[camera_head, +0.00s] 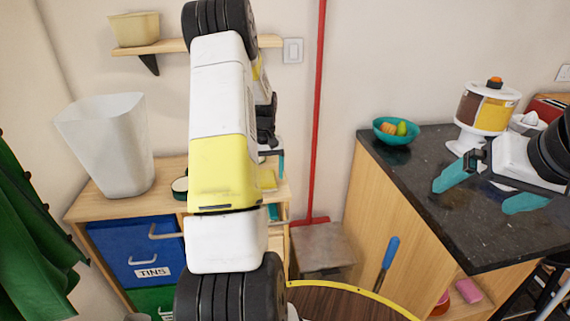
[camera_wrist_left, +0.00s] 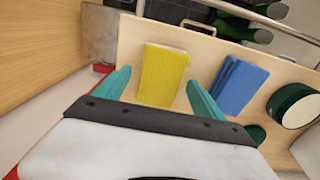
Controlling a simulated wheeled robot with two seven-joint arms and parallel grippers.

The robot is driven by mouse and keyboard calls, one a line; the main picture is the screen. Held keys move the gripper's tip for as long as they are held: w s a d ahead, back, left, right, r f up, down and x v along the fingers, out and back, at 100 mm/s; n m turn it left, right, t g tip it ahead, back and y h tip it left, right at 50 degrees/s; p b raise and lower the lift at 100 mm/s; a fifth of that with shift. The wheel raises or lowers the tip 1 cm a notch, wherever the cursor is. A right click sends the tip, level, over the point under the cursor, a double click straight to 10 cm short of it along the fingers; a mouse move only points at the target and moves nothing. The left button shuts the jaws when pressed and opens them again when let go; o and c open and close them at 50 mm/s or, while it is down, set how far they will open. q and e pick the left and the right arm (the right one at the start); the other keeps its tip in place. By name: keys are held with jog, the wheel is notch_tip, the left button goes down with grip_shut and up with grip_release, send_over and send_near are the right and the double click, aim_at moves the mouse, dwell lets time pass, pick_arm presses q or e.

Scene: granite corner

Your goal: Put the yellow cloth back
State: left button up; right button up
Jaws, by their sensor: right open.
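The yellow cloth (camera_wrist_left: 161,76) lies flat on a light wooden surface (camera_wrist_left: 213,51) in the left wrist view. My left gripper (camera_wrist_left: 158,80) is open, its teal fingers on either side of the cloth's near part with visible gaps. I cannot tell its height above the cloth. My right gripper (camera_head: 470,197) is open and empty over the dark counter (camera_head: 435,215).
A blue cloth (camera_wrist_left: 240,86) lies right of the yellow one, near a green-and-white round container (camera_wrist_left: 295,106). A white bin (camera_head: 108,145) stands on the cabinet, above a blue drawer (camera_head: 125,252) labelled TINS. A teal fruit bowl (camera_head: 395,136) and dispenser (camera_head: 485,110) occupy the counter.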

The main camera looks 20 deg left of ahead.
aim_at(267, 177)
pick_arm(q)
notch_tip(267, 177, up, 12)
jog(key=s+d+r+m+t, duration=0.2)
jog(key=s+d+r, duration=0.3)
jog(key=d+r, duration=0.35)
jog(key=s+d+r+m+t+h, duration=0.1)
jog(key=s+d+r+m+t, duration=0.1)
jog(key=s+d, duration=0.4)
jog(key=s+d+r+m+t+h, duration=0.1)
jog(key=s+d, duration=0.6)
jog(key=s, duration=0.7)
notch_tip(267, 177, up, 3)
jog(key=shift+s+f+m+t, duration=0.1)
jog(key=shift+s+m+t, duration=0.2)
jog(key=shift+m+t, duration=0.5)
